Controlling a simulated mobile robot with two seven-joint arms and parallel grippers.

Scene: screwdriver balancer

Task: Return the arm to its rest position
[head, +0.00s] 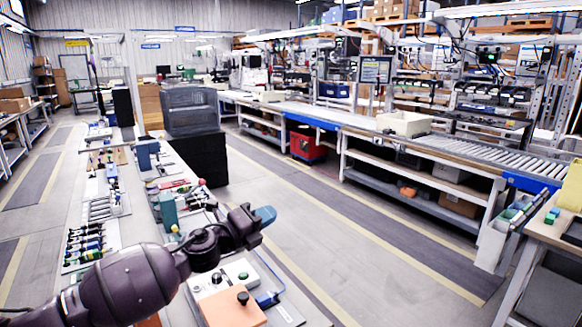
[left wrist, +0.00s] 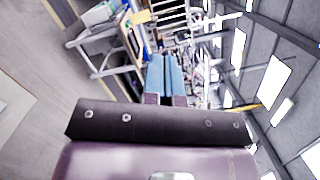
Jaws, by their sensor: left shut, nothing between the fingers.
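My left arm comes in from the lower left in the head view and reaches over the near end of the workbench (head: 295,290). My left gripper (head: 266,215) has blue fingers that point right, over the bench's right edge and the aisle floor. In the left wrist view the two blue fingers (left wrist: 165,76) lie side by side, shut, with nothing between them. The gripper is clear of the bench objects. My right gripper is not in view.
Beneath my arm are an orange block with a black knob (head: 243,298) and a white box with a green button (head: 241,272). Several screwdrivers (head: 86,243) lie at the left. A conveyor (head: 455,152) runs along the right. The aisle floor (head: 370,250) between is clear.

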